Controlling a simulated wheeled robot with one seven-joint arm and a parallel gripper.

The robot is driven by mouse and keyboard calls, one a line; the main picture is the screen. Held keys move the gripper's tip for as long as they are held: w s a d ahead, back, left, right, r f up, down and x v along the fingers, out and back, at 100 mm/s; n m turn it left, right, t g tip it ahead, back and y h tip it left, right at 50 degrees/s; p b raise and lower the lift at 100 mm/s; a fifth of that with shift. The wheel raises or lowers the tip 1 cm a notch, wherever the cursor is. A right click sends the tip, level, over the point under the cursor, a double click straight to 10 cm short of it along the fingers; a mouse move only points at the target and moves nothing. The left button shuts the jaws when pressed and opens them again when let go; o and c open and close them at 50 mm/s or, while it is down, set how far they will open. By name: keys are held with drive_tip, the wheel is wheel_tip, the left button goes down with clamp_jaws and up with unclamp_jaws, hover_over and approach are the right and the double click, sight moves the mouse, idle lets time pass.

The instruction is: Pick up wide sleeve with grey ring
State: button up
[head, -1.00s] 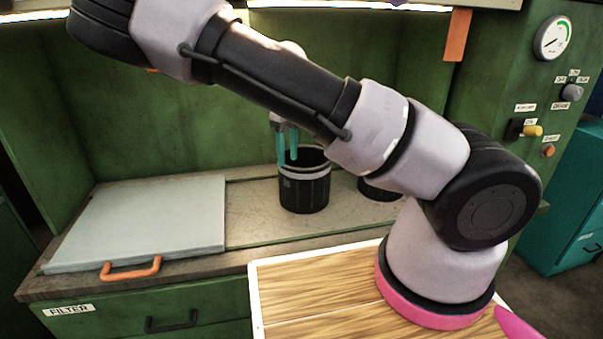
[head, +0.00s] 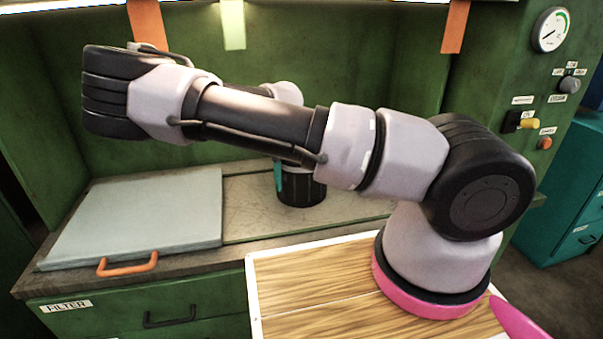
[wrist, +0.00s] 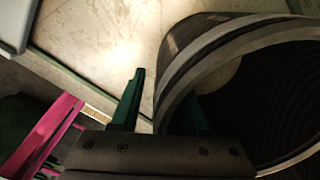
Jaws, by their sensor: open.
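The wide black sleeve with a grey ring (head: 303,188) stands upright on the bench, its top partly hidden by my arm in the head view. In the wrist view the sleeve (wrist: 180,62) fills the right side, with the grey ring near its open rim. My gripper (wrist: 163,95) is open at the sleeve's near wall. One teal finger is outside the wall; the other appears dimly inside the opening. In the head view one teal finger of my gripper (head: 279,176) shows at the sleeve's left side. Contact with the wall cannot be told.
A pale flat lid (head: 140,220) with an orange handle (head: 127,264) lies left of the sleeve. Bare bench (head: 250,207) lies between them. Orange and pale green strips hang above. A control panel (head: 545,100) is at the right.

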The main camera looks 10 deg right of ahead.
clamp_jaws()
idle(1.4)
